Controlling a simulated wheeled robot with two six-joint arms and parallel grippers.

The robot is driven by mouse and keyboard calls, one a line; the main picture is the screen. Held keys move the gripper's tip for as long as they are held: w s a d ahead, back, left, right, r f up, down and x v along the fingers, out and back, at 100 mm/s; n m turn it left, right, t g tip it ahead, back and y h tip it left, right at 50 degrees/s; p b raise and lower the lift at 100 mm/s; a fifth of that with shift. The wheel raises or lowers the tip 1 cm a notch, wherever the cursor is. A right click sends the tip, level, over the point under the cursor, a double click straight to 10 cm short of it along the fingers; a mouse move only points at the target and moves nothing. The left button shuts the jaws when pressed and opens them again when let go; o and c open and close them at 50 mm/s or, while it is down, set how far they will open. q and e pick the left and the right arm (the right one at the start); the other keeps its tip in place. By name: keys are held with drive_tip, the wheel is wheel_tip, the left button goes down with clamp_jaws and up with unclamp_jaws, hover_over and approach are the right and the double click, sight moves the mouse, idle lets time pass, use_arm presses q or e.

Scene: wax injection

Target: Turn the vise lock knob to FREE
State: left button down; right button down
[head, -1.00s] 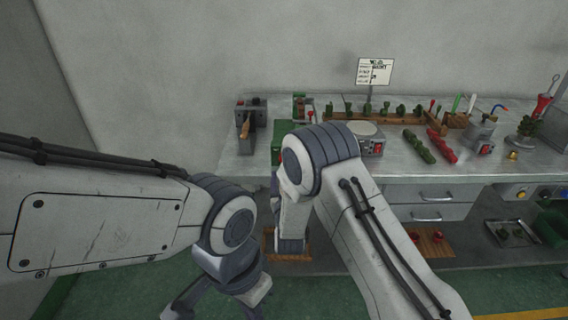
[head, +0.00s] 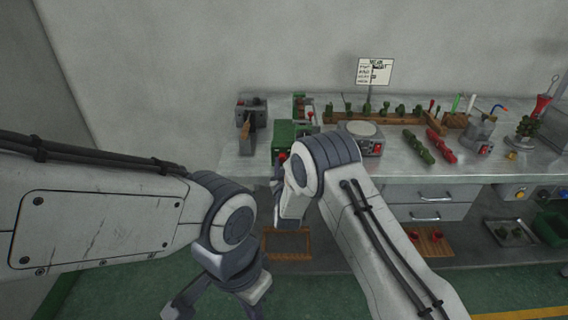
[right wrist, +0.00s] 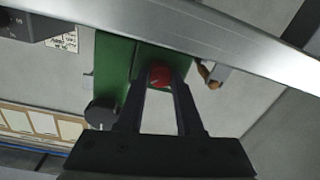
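A green vise-like device (head: 285,132) stands near the front of the bench. A red knob (head: 282,157) shows low on its front. In the right wrist view the green body (right wrist: 113,65) is close, with the red knob (right wrist: 160,76) between or just beyond my right fingertips. A dark round knob (right wrist: 100,113) sits at the body's left. My right gripper (right wrist: 161,72) has its fingers apart, one on each side of the red knob; contact is not clear. FREE marking is not readable. My left gripper (head: 215,297) hangs low, away from the bench, its fingertips unclear.
A grey device with a wooden handle (head: 246,129) stands left of the green one. A round-topped scale (head: 361,130), wooden rack (head: 400,118) and green and red pieces are to the right. The bench front edge (right wrist: 215,38) crosses close to my right gripper.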

drive_tip(key=shift+n, duration=0.4)
drive_tip(key=n+b, duration=0.1)
drive_tip(key=n, duration=0.2)
drive_tip(key=n+b, duration=0.1)
drive_tip(key=n, duration=0.7)
drive_tip(key=shift+a+r+n+h, duration=0.1)
drive_tip(key=shift+n+h, duration=0.2)
drive_tip(key=shift+n, duration=0.1)
drive_tip(key=n, duration=0.4)
drive_tip(key=shift+n+g, duration=0.3)
drive_tip(key=c, duration=0.5)
unclamp_jaws()
drive_tip(key=shift+c, duration=0.2)
